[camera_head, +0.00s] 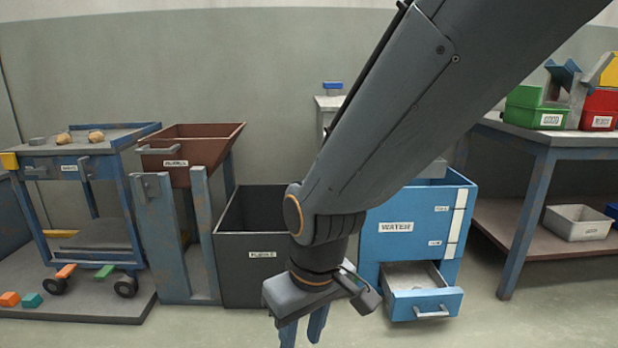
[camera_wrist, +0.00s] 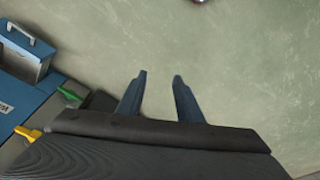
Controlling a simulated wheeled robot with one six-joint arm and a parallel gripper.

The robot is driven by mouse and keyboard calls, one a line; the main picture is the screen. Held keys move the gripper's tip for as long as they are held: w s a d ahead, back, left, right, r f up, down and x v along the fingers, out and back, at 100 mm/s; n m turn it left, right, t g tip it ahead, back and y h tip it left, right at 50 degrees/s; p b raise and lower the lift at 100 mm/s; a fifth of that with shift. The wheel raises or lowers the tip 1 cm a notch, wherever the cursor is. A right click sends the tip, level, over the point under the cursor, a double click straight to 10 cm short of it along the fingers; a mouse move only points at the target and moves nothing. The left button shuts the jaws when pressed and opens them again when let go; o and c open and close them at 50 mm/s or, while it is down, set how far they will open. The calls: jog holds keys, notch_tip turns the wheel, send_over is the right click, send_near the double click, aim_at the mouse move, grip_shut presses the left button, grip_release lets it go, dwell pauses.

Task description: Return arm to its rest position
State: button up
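My arm stretches across the head view from the upper right down to the lower middle. My gripper (camera_head: 303,335) points down in front of the black bin and the blue water cabinet. In the wrist view, its two fingers (camera_wrist: 160,80) stand apart with bare floor between them. The gripper is open and holds nothing. In the head view the fingertips lie close to the bottom edge of the picture.
The blue water cabinet (camera_head: 400,215) has its lower drawer (camera_head: 418,305) pulled out. A black bin (camera_head: 262,270), a brown bin on a blue stand (camera_head: 165,245) and a blue cart (camera_head: 120,190) stand left. A table (camera_head: 540,140) stands right. Floor in front is clear.

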jog(key=s+r+g, duration=0.1)
jog(key=s+r, duration=0.1)
jog(key=s, duration=0.7)
jog(key=d+r+m+p, duration=0.3)
jog(key=d+r+p, duration=0.7)
jog(key=r+p, duration=0.3)
jog(key=d+r+m+h+p, duration=0.1)
jog(key=d+r+m+p, duration=0.3)
jog(key=d+r+p, duration=0.6)
notch_tip(320, 180, up, 3)
jog(key=p, duration=0.8)
jog(key=shift+d+p, duration=0.2)
jog(key=shift+p, duration=0.1)
jog(key=shift+d, duration=0.1)
